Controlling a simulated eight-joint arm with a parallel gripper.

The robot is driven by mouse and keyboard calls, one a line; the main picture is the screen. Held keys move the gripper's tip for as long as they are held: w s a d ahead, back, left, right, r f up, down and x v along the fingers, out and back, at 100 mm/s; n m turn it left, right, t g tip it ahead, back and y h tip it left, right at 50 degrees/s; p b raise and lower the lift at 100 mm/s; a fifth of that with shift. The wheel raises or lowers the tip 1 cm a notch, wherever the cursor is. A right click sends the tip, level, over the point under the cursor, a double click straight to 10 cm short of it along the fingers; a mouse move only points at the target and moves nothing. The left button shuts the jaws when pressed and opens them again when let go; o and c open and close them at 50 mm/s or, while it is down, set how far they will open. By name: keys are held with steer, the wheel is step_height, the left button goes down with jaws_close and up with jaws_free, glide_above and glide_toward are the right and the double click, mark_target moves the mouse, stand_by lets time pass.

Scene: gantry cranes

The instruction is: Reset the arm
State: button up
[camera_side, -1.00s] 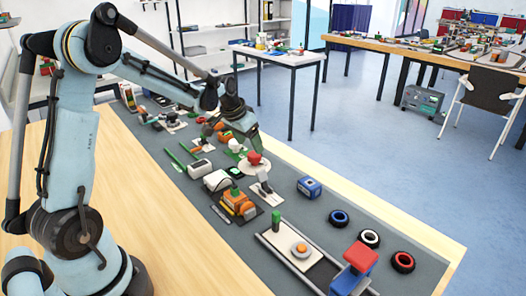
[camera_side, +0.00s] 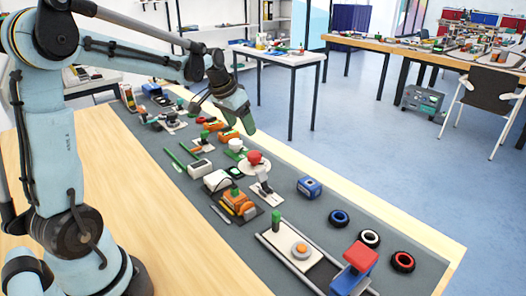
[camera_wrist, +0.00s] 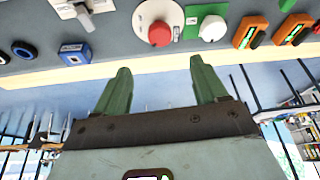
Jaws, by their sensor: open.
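My gripper (camera_side: 243,113) is in the air above the far part of the grey mat (camera_side: 190,256) in the side view. In the wrist view its two green fingers (camera_wrist: 158,88) are spread apart with nothing between them. A red knob on a white round base (camera_side: 255,159) stands on the mat, apart from the gripper. The same red knob (camera_wrist: 159,34) shows past the fingers in the wrist view.
The mat holds a blue block (camera_side: 309,187), black rings with blue, white and red centres (camera_side: 403,262), an orange device (camera_side: 238,202) and a red-and-blue piece (camera_side: 361,257). A white table (camera_side: 275,56) stands behind. The air around the gripper is clear.

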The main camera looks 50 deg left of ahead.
steer(key=s+d+m+t, duration=0.1)
steer(key=s+d+t, duration=0.1)
steer(key=s+d, duration=1.2)
steer(key=d, duration=0.3)
steer(key=shift+s+t, duration=0.2)
steer(key=shift+t, duration=0.1)
